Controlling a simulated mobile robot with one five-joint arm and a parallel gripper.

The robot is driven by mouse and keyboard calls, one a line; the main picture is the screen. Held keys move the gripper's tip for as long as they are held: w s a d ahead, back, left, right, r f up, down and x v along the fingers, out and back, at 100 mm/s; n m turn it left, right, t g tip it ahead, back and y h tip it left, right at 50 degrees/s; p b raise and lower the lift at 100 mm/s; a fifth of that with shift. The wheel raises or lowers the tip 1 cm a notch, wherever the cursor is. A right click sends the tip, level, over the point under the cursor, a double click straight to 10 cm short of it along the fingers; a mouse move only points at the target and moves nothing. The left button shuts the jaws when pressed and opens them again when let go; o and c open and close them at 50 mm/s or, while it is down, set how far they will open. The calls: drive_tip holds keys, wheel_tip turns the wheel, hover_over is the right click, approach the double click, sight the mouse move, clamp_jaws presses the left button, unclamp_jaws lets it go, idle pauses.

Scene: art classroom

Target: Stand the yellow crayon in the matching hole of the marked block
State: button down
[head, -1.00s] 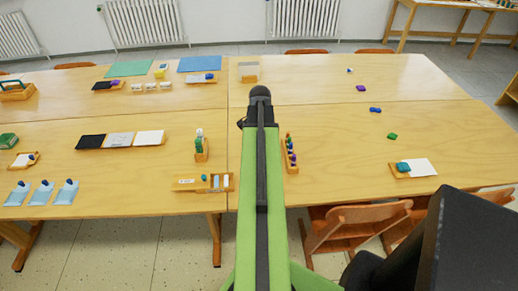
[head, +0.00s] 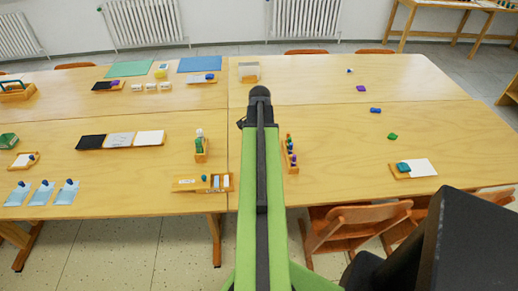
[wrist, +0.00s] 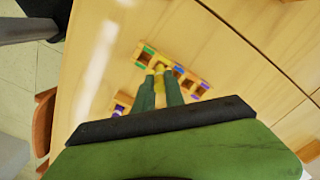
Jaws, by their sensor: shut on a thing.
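In the wrist view, my gripper (wrist: 161,77) is shut on the yellow crayon (wrist: 160,88), which shows as a narrow yellow strip between the two dark green fingers. The fingers point at a wooden block (wrist: 182,77) with dark square holes and coloured marks, among them green, yellow and purple. The crayon's far end lies over the part of the block with the yellow mark. I cannot tell whether the crayon is inside the hole or just above it. In the head view, my arm hides the gripper and crayon.
A wooden holder (head: 292,168) with several coloured pieces stands just right of my arm in the head view. A tray with a green-topped bottle (head: 200,145) stands to the left. A clear box (head: 249,71) is farther back. The right table has much bare space.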

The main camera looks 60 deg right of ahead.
drive_tip(key=shift+f+b, duration=1.4)
drive_tip(key=shift+f, duration=0.05)
idle(1.6)
idle(0.4)
drive_tip(key=c, duration=1.3)
unclamp_jaws()
drive_tip(key=shift+o, duration=0.3)
drive_tip(key=shift+w, duration=0.1)
drive_tip(key=shift+o, duration=0.8)
drive_tip(key=shift+r, duration=0.15)
